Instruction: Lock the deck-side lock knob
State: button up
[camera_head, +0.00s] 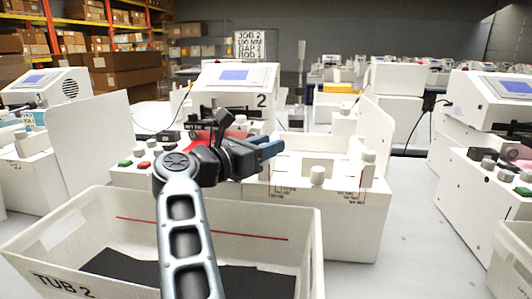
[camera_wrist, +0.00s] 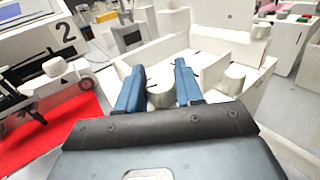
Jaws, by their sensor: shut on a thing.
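My gripper (camera_head: 270,148) is low over the near part of the white plotter unit marked 2, its blue fingers pointing right. In the wrist view its two fingers (camera_wrist: 159,84) are shut on a pale round knob (camera_wrist: 161,95). That knob is hidden behind the gripper in the head view. I cannot read a label on it, nor tell its turned position. Another pale knob (camera_wrist: 235,78) stands to the right of the fingers, apart from them. In the head view a pale knob (camera_head: 317,175) stands on the front ledge, above small printed labels.
A white tub (camera_head: 310,250) marked TUB 2 stands in front, under my arm. A white side panel (camera_head: 374,125) rises at the right of the unit. Green and red buttons (camera_head: 145,164) are to the left. A red surface (camera_wrist: 62,125) shows left in the wrist view.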

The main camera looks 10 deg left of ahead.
jog(key=o, duration=1)
jog(key=shift+b+v, duration=0.4)
jog(key=shift+v, duration=3.5)
